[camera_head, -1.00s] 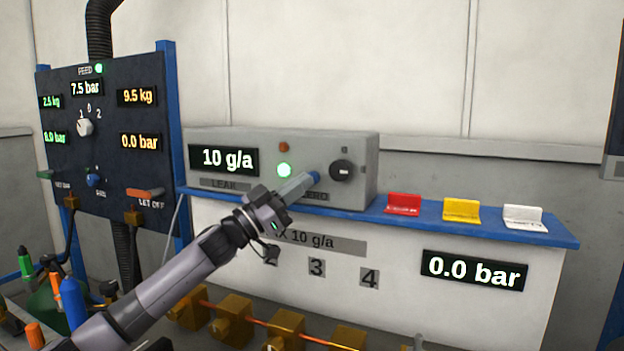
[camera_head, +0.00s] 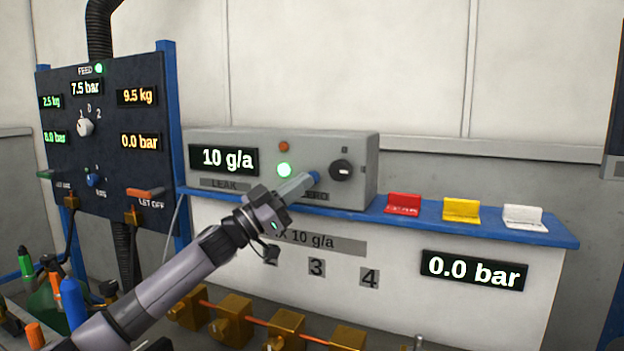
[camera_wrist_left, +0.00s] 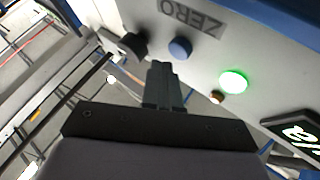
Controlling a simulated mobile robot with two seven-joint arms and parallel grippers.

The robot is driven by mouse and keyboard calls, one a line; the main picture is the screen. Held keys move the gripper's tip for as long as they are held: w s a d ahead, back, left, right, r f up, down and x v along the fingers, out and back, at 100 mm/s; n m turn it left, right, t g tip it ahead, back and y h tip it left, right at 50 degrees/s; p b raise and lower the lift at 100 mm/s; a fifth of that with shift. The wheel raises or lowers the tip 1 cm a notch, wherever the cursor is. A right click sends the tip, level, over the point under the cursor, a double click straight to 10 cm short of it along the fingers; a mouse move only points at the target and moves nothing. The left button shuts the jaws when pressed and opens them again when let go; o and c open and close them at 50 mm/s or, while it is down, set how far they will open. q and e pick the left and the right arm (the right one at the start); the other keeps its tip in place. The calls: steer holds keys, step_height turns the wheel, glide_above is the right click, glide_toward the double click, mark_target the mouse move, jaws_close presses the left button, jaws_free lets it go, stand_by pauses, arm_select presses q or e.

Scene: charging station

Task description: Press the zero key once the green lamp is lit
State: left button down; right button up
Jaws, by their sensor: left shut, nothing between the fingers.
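The grey leak tester (camera_head: 240,140) stands on the blue-edged shelf and its display reads 10 g/a. Its green lamp (camera_head: 284,170) is lit; it also glows in the left wrist view (camera_wrist_left: 233,81). The round blue zero key (camera_wrist_left: 180,49) sits by the ZERO label; in the head view the key (camera_head: 314,177) shows just past my fingertips. My left gripper (camera_head: 303,184) is shut and empty, pointing at the tester's front. In the left wrist view its fingertips (camera_wrist_left: 161,69) are close to the key; I cannot tell whether they touch it. My right gripper is not in view.
A dark knob (camera_head: 342,171) is right of the key, and a dull orange lamp (camera_head: 283,147) is above the green one. Red (camera_head: 403,204), yellow (camera_head: 461,210) and white (camera_head: 524,217) tags stand on the shelf. A dark gauge panel (camera_head: 110,190) is at left.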

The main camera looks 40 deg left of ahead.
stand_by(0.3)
arm_select(q)
steer(key=shift+w+a+p, duration=0.15)
steer(key=shift+w+p, duration=0.3)
steer(key=shift+w+a+p, duration=0.15)
steer(key=shift+w+p, duration=0.2)
stand_by(0.6)
steer(key=shift+s, duration=0.1)
steer(key=shift+s+d, duration=0.25)
steer(key=shift+s, duration=0.45)
